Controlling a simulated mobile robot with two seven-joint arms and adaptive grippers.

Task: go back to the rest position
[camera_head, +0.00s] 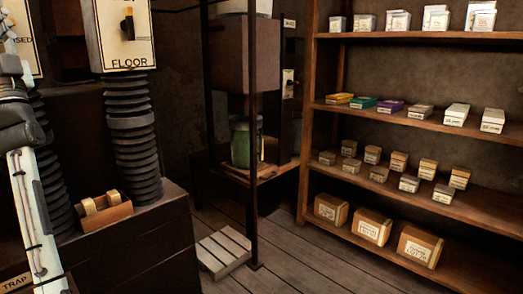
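Neither of my grippers shows in the head view. A pale arm link with dark joints and thin cables, which looks like part of my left arm, stands along the left edge. Its gripper end cannot be made out. No handwheel can be made out. A dark post-framed structure with a brown box (245,55) stands at the back middle, with a green container (241,143) below it.
Black ribbed columns (137,150) and a wooden caddy (104,211) stand on the dark cabinet at left. A FLOOR sign (126,58) hangs above. Shelves (420,125) of small boxes fill the right. A slatted pallet (223,250) lies on the floor; planks (290,260) beside it are clear.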

